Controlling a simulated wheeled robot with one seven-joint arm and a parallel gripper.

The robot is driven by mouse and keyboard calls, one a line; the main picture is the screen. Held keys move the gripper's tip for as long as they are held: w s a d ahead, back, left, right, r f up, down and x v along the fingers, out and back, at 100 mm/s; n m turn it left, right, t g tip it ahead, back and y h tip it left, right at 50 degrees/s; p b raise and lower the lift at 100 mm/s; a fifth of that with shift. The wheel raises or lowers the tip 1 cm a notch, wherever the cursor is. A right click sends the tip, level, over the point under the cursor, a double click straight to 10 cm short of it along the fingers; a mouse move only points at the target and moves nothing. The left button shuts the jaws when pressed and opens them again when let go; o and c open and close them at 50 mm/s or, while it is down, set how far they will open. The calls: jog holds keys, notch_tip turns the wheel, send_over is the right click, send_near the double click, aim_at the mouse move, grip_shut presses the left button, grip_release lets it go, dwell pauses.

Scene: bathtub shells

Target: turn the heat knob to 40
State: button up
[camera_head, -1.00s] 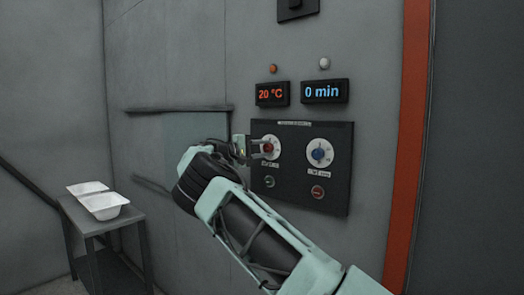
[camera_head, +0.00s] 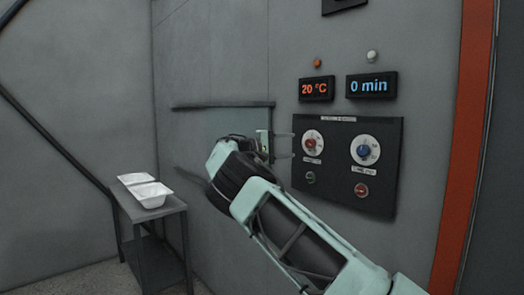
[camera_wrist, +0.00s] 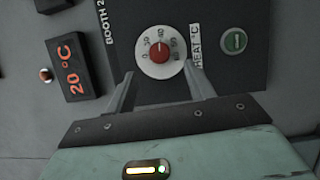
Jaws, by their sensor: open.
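The heat knob (camera_head: 310,142) is red on a round white dial, at the upper left of the black panel. In the wrist view the knob (camera_wrist: 160,53) sits just beyond my two fingers, and "HEAT °C" is printed beside its dial. My gripper (camera_head: 291,145) is open and empty. Its fingers point at the panel, just left of the dial in the head view. In the wrist view my gripper (camera_wrist: 159,72) has one finger on each side of the lower dial. The fingers look apart from the knob. The red display (camera_head: 316,88) reads 20 °C.
A blue knob (camera_head: 364,151) is right of the heat knob, under a display (camera_head: 371,86) reading 0 min. A green button (camera_head: 310,177) and a red button (camera_head: 361,189) are below. Two white shells (camera_head: 150,193) rest on a side table (camera_head: 173,207) at left.

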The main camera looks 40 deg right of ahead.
jog(key=v, duration=1)
jog(key=shift+a, duration=0.2)
